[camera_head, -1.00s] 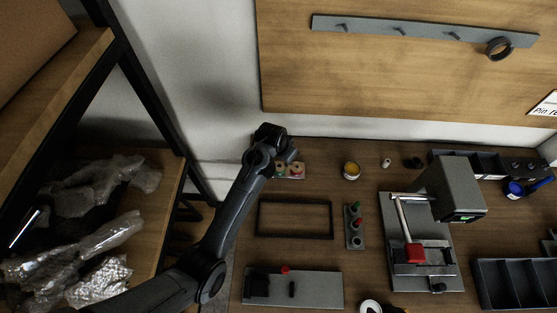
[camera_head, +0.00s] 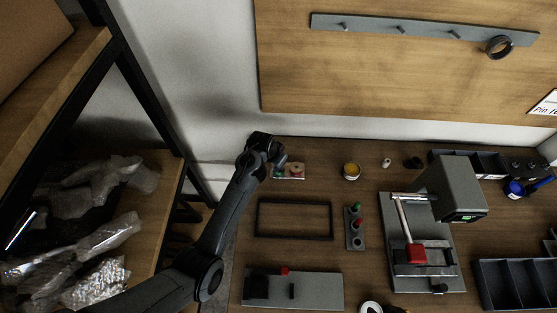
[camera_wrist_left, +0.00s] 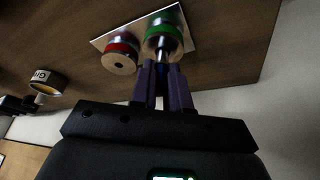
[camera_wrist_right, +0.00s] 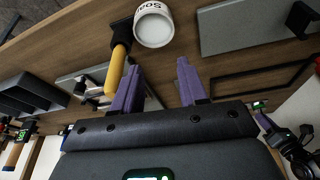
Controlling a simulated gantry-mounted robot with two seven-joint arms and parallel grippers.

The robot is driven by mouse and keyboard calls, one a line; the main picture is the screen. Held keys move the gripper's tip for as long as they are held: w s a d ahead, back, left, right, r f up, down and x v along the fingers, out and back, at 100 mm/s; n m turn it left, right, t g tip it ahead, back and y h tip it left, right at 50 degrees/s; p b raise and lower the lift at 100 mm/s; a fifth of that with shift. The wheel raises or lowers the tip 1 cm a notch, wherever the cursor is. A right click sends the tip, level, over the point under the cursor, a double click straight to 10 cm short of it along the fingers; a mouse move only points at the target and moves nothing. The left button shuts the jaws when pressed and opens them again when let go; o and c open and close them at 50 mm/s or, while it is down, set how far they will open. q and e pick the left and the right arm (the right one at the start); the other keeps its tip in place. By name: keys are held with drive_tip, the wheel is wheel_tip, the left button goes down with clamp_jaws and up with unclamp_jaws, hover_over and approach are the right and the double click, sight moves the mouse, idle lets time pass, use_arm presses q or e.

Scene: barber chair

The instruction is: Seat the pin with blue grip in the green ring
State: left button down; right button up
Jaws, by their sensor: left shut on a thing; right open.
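My left gripper (camera_wrist_left: 163,75) is shut on the pin with blue grip (camera_wrist_left: 162,72); only a sliver of blue shows between the fingers. The pin's bright metal shank reaches up to the green ring (camera_wrist_left: 160,27), overlapping its opening. I cannot tell how deep the tip is. The green ring stands on a pale plate (camera_wrist_left: 183,14) beside a red ring (camera_wrist_left: 121,50). In the head view the left gripper (camera_head: 280,159) is just above the green ring (camera_head: 278,173), and the pin is hidden. My right gripper (camera_wrist_right: 157,85) is open and empty.
A black frame (camera_head: 294,203) and a grey block with coloured pegs (camera_head: 354,226) lie in front of the plate. A yellow-topped pot (camera_head: 351,171) stands to the right. A grey press (camera_head: 450,190) stands further right. The wall panel rises behind.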

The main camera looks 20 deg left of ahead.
use_arm(q)
drive_tip(key=shift+f, duration=0.15)
drive_tip(key=c, duration=1.1)
unclamp_jaws()
drive_tip(key=p+v, duration=0.2)
drive_tip(key=v, duration=1)
drive_tip(key=s+a+f+n+y, duration=0.1)
drive_tip(key=s+a+f, duration=0.1)
drive_tip(key=s, duration=0.6)
drive_tip(key=s+a+f, duration=0.1)
drive_tip(key=s+f, duration=0.2)
drive_tip(key=s, duration=0.5)
drive_tip(key=s+d+r, duration=0.1)
drive_tip(key=s+r, duration=0.2)
drive_tip(key=s, duration=1.3)
drive_tip(key=shift+s+d+g, duration=0.2)
drive_tip(key=shift+g, duration=0.1)
drive_tip(key=shift+r, duration=0.2)
